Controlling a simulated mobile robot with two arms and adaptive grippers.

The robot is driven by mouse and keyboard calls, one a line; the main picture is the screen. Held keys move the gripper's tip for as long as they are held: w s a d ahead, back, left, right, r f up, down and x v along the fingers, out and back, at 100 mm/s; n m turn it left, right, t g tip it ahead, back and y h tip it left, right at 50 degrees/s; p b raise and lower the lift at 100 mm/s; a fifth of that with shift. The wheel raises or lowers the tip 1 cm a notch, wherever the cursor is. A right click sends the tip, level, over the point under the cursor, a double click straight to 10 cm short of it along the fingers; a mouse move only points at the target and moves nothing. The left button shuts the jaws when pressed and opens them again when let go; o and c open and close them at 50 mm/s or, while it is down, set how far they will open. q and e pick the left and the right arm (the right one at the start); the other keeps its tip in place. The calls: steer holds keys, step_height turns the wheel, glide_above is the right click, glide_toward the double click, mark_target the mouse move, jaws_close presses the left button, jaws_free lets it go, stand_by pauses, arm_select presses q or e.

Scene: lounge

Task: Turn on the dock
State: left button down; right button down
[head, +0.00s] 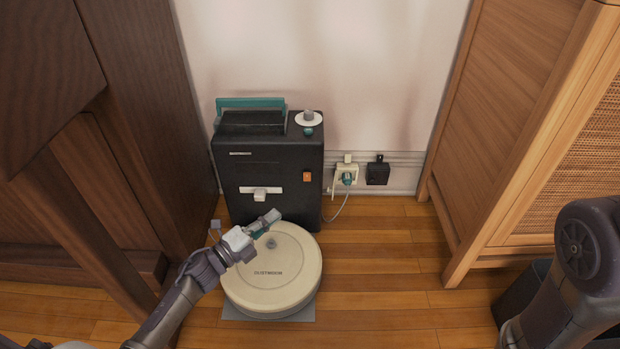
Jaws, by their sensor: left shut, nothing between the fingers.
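The dock (290,180) is a black upright box against the wall. Its front has an orange switch (307,177) at the right and a white bar with a knob (260,194) lower down. Its top has a round white dial (308,119) and a teal lid (250,103) standing raised at the back. A round cream robot vacuum (272,285) sits on a grey plate in front of the dock. My left gripper (272,217) is shut and empty, over the vacuum's back edge, just below the white knob. My right gripper is out of view; only my right arm shows.
A wall outlet (347,174) with a teal plug and a cord stands right of the dock, next to a black socket box (377,173). A dark wooden cabinet (140,110) is close on the left. A lighter cabinet (500,130) stands right.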

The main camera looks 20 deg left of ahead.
arm_select(q)
steer(key=b, duration=0.7)
glide_toward(310, 175)
steer(key=s+d+x, duration=0.1)
steer(key=x, duration=0.4)
steer(key=shift+w+a, duration=0.1)
steer(key=shift+w, duration=0.95)
steer(key=shift+w+r+p, duration=0.2)
steer(key=shift+r+p, duration=0.25)
steer(key=shift+p, duration=0.45)
steer(key=shift+f+b, duration=0.3)
steer(key=shift+b, duration=0.05)
steer(key=shift+s, duration=0.1)
